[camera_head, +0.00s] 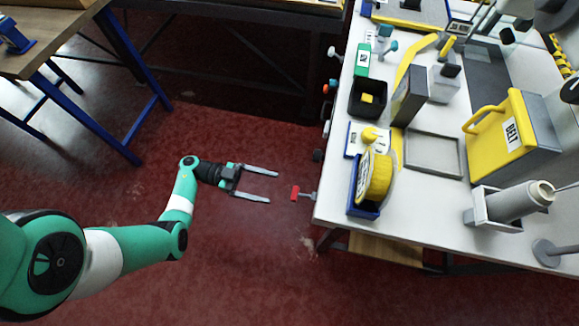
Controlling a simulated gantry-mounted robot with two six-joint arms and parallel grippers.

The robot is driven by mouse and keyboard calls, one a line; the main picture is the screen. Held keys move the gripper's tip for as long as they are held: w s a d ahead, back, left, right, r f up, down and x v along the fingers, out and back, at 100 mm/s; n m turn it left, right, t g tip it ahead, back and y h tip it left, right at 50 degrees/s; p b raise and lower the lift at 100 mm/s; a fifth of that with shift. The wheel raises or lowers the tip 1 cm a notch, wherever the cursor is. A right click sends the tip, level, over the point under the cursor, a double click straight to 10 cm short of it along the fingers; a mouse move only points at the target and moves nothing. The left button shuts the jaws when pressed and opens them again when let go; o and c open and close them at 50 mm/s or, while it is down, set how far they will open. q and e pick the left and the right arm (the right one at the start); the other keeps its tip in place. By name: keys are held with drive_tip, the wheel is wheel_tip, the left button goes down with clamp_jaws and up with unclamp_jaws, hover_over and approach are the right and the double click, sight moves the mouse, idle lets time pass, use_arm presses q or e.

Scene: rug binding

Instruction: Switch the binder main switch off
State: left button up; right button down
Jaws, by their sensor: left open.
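A red handle (295,193) on a grey stem sticks out from the left edge of the workbench, near its front corner. Other small controls line the same edge, among them an orange one (326,88) and a black knob (318,155). No label shows which is the binder main switch. My left gripper (274,187) is open and empty, with its two fingers pointing right. In the picture the red handle lies just beyond the fingertips, apart from them. My right gripper is not in view.
The white workbench (430,215) carries a yellow tape roll (375,180), a black bin (367,97), a grey tray (433,153) and a yellow machine cover marked BELT (495,130). A blue-legged table (45,40) stands at upper left. The red floor (235,265) between is clear.

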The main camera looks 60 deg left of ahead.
sight(304, 195)
use_arm(q)
drive_tip(key=b+x, duration=0.1)
drive_tip(key=x, duration=0.6)
drive_tip(key=shift+d, duration=0.25)
drive_tip(key=shift+w, duration=0.15)
